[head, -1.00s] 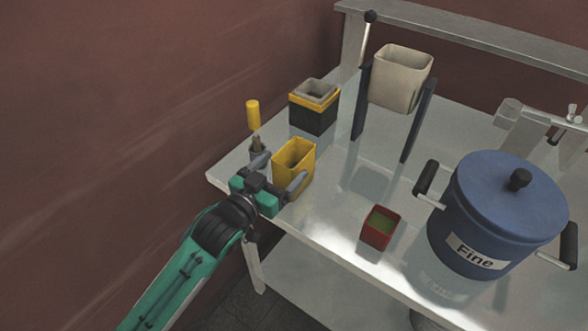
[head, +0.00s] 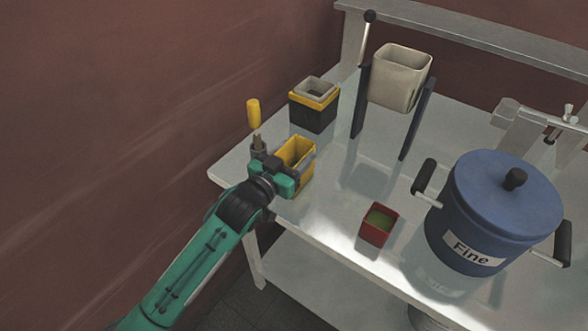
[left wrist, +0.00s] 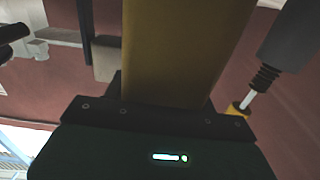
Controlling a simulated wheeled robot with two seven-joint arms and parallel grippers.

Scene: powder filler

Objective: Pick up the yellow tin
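The yellow tin (head: 297,151) is an open-topped, box-shaped tin near the left end of the metal table in the head view. My left gripper (head: 287,164) is at its near side, with the fingers close against the tin, and looks shut on it. In the left wrist view the tin (left wrist: 185,50) fills the space in front of the palm, between the dark fingers. The gripper hides the tin's lower near part, so I cannot tell whether its base is off the table. My right gripper is not in view.
A black-and-yellow box with a grey insert (head: 314,106) and a yellow-handled tool (head: 254,115) stand close behind. A beige hopper (head: 401,78) on dark posts, a red box (head: 378,226) and a blue lidded pot marked "Fine" (head: 500,215) stand to the right. The table (head: 325,215) is bare between.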

